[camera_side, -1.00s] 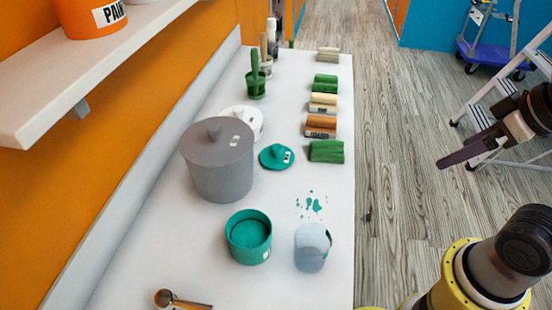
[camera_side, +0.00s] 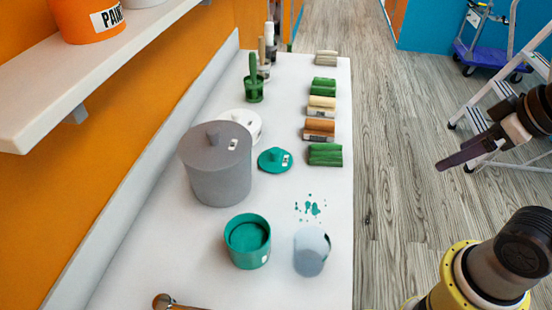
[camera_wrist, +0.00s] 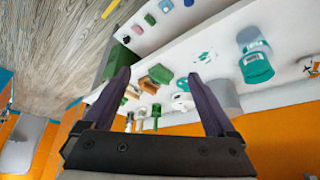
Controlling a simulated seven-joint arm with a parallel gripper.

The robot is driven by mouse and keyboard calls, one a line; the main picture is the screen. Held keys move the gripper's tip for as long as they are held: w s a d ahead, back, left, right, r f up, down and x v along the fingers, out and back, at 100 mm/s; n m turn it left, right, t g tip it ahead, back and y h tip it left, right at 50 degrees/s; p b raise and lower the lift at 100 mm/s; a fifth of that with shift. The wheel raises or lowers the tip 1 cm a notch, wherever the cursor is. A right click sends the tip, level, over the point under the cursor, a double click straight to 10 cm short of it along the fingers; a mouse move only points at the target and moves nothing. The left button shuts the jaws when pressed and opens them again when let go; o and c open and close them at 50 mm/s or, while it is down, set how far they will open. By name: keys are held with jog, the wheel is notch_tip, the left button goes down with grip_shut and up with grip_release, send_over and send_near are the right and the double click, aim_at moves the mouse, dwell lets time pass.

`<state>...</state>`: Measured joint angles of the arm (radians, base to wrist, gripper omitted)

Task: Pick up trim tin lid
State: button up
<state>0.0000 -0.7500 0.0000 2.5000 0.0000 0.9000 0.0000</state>
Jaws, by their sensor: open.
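A teal lid (camera_side: 275,160) with a small knob and a white label lies flat on the white counter, right of the grey lidded pot (camera_side: 220,175). I cannot read its label. An open teal tin (camera_side: 248,243) stands nearer the camera, with teal paint inside; it also shows in the wrist view (camera_wrist: 257,66). A white lid (camera_side: 246,124) lies partly hidden behind the grey pot. My gripper (camera_side: 463,160) is held over the floor side, well right of the counter and apart from the lid. In the wrist view my gripper (camera_wrist: 159,73) has its fingers spread with nothing held.
A pale grey cup (camera_side: 311,250) stands beside the teal tin, near teal paint splashes (camera_side: 312,207). Several coloured blocks, including a green one (camera_side: 325,155), line the counter's right edge. Brush holders stand at the back. A shelf (camera_side: 100,65) overhangs the left. A stepladder (camera_side: 500,100) stands right.

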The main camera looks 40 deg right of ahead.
jog(key=shift+c, duration=1.2)
